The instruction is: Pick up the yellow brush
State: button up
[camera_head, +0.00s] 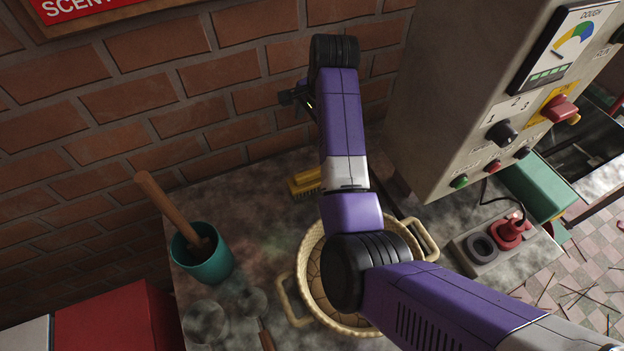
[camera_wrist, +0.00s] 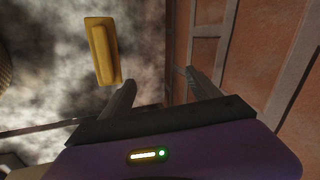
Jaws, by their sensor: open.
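The yellow brush (camera_head: 305,182) lies on the dusty grey table (camera_head: 262,215), close to the brick wall. My arm hides part of it in the head view. In the wrist view the yellow brush (camera_wrist: 102,50) shows whole, ahead and to the left of my gripper (camera_wrist: 158,88). In that view my gripper's two fingers are apart with nothing between them. In the head view my gripper (camera_head: 287,98) is above the brush, close to the wall, and is small and dark there.
A brick wall (camera_head: 130,125) runs behind the table. A two-handled basket (camera_head: 308,248) stands under my arm. A teal cup (camera_head: 205,262) with a wooden-handled tool is at left. A control box (camera_head: 440,110) stands at right, with a red plug (camera_head: 510,232) in a socket block below.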

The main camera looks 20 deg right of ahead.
aim_at(313, 171)
jog(key=s+g, duration=0.1)
jog(key=s, duration=0.1)
jog(key=s+a+f+m+g, duration=0.1)
jog(key=s, duration=0.1)
jog(key=s+a+f+m+g+y, duration=0.1)
jog(key=s, duration=0.1)
jog(key=shift+s+f+g, duration=0.2)
jog(key=shift+s+g, duration=0.1)
jog(key=shift+s, duration=0.05)
jog(key=shift+s+a+f+m, duration=0.15)
jog(key=shift+s+f+m, duration=0.05)
jog(key=shift+m, duration=0.1)
jog(key=f, duration=0.5)
jog(key=f+p, duration=0.1)
jog(key=f, duration=0.1)
jog(key=shift+a+f, duration=0.2)
jog(key=shift+a, duration=0.1)
jog(key=shift+c, duration=0.2)
jog(key=c, duration=1.5)
jog(key=shift+r, duration=0.15)
